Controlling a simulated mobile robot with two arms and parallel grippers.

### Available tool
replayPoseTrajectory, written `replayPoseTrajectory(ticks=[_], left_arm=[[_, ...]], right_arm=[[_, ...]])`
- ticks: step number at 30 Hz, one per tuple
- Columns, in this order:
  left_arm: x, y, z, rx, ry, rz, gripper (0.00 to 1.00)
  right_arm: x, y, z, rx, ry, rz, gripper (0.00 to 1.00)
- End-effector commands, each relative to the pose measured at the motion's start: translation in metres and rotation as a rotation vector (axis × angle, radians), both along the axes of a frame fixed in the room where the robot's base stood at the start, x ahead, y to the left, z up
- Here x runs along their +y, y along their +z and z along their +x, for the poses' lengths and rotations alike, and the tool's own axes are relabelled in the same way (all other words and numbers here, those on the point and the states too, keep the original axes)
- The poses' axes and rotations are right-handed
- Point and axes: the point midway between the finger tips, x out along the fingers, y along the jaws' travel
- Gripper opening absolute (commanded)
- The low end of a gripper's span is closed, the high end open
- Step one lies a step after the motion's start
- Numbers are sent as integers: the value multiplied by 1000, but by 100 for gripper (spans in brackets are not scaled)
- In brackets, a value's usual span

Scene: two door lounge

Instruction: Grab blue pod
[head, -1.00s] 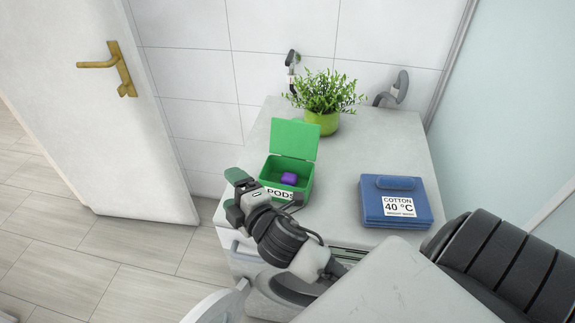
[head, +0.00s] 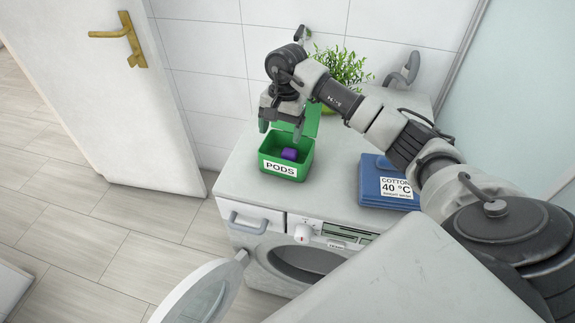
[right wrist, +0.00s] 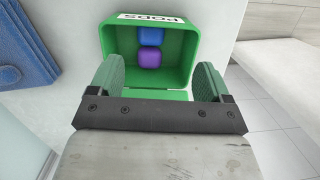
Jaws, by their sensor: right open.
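The green box labelled PODS (head: 283,170) stands open on top of the white washing machine. In the right wrist view the blue pod (right wrist: 151,36) lies in the box, near the labelled wall. A purple pod (right wrist: 149,54) lies right beside it, closer to my gripper. In the head view the purple pod (head: 289,154) shows, while the blue pod is hidden behind the box's front wall. My right gripper (head: 281,128) is open and empty, above the back of the box near its raised lid. My left gripper is not in view.
A blue folded pack labelled COTTON 40 °C (head: 376,186) lies right of the box. A potted plant (head: 343,68) stands behind my arm. The washing machine's round door (head: 204,292) hangs open at the front. A white door (head: 95,90) is at left.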

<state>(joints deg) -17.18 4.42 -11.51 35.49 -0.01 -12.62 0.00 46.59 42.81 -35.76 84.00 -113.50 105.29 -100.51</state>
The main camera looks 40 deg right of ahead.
Motion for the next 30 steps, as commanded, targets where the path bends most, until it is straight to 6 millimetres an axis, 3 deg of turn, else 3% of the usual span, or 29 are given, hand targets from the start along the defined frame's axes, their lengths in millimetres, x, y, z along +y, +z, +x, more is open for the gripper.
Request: replayPoseTrajectory(ticks=[3,9,14,24,30], left_arm=[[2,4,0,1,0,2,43],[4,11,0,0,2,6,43],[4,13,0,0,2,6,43],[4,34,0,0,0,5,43],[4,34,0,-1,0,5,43]], right_arm=[[-8,-7,-3,22,9,-36,79],[-4,-38,-6,23,9,-36,79],[-2,-51,-7,20,10,-35,79],[-1,-95,-13,21,8,-32,79],[-1,-104,-13,17,9,-34,79]])
